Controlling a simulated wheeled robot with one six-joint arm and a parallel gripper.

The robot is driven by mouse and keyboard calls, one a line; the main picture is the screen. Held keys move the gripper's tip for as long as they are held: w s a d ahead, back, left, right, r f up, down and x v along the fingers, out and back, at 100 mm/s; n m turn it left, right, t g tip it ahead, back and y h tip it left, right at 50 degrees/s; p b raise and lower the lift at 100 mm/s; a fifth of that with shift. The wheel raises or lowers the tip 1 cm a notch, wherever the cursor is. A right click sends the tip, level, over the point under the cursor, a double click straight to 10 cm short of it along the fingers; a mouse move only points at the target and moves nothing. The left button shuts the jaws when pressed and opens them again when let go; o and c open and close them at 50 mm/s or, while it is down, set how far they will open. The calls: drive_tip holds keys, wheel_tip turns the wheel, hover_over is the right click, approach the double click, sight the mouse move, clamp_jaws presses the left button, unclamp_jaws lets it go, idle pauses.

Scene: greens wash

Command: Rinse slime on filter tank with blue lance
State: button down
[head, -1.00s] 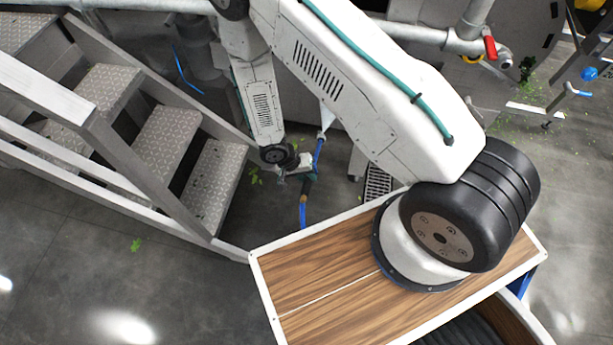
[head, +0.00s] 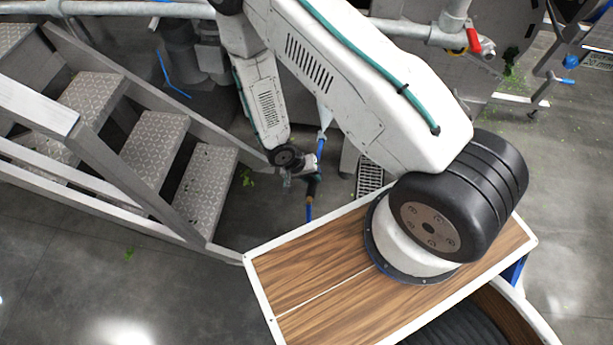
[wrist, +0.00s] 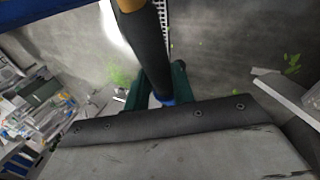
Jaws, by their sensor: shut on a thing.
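My gripper (head: 308,174) is low at the centre of the head view, left of the drain grate. It is shut on the blue lance (head: 320,150), which stands roughly upright with a dark grip and an orange-brown band below. A pale cone shows at the lance's upper end. In the wrist view, my gripper's green fingers (wrist: 158,88) clasp the lance's dark grip (wrist: 150,50), with a blue collar between them. A large grey rounded body, perhaps the filter tank (head: 520,35), is at upper right. Green bits lie below it; slime on its face cannot be made out.
Metal stairs (head: 205,185) with a railing stand close left of my gripper. A grey pipe with a red-handled valve (head: 474,41) crosses the top. A drain grate (head: 370,177) lies in the floor. Open floor (head: 560,200) shows at right.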

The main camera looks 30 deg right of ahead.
drive_tip(key=s+d, duration=0.5)
drive_tip(key=d, duration=0.2)
drive_tip(key=shift+s+d, duration=0.3)
drive_tip(key=shift+d, duration=0.05)
idle(0.9)
wheel_tip(320, 180, up, 9)
drive_tip(key=shift+r, duration=0.2)
idle(1.7)
drive_tip(key=shift+w+a, duration=0.1)
drive_tip(key=shift+a, duration=0.05)
drive_tip(key=w+a, duration=0.8)
drive_tip(key=a, duration=0.3)
drive_tip(key=shift+a, duration=0.15)
idle(1.8)
drive_tip(key=shift+w, duration=0.1)
idle(0.3)
